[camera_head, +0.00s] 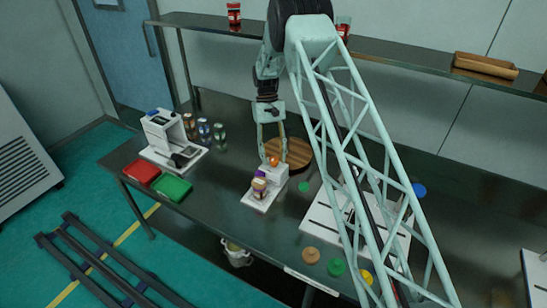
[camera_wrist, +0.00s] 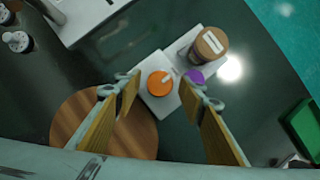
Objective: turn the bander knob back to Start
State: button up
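The bander (camera_head: 265,188) is a small white machine on the dark table, and it also shows in the wrist view (camera_wrist: 158,100). Its orange round knob (camera_wrist: 160,83) carries a pale pointer mark aimed toward the upper right. The knob also shows in the head view (camera_head: 273,161). A jar with a brown lid (camera_wrist: 209,43) stands on the bander's base, with a purple part (camera_wrist: 195,76) beside it. My gripper (camera_wrist: 166,93) is open above the bander, its yellow-faced fingers on either side of the knob and apart from it. In the head view my gripper (camera_head: 272,151) hangs just over the knob.
A round wooden board (camera_head: 292,153) lies behind the bander. A white machine (camera_head: 170,140), several jars (camera_head: 204,130), a red tray (camera_head: 141,172) and a green tray (camera_head: 173,187) are at the left. A white panel (camera_head: 318,220) lies to the right. A shelf (camera_head: 400,54) runs behind.

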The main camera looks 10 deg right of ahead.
jog(key=shift+w+r, duration=0.1)
jog(key=shift+r, duration=0.05)
jog(key=v, duration=1.1)
jog(key=shift+r, duration=0.35)
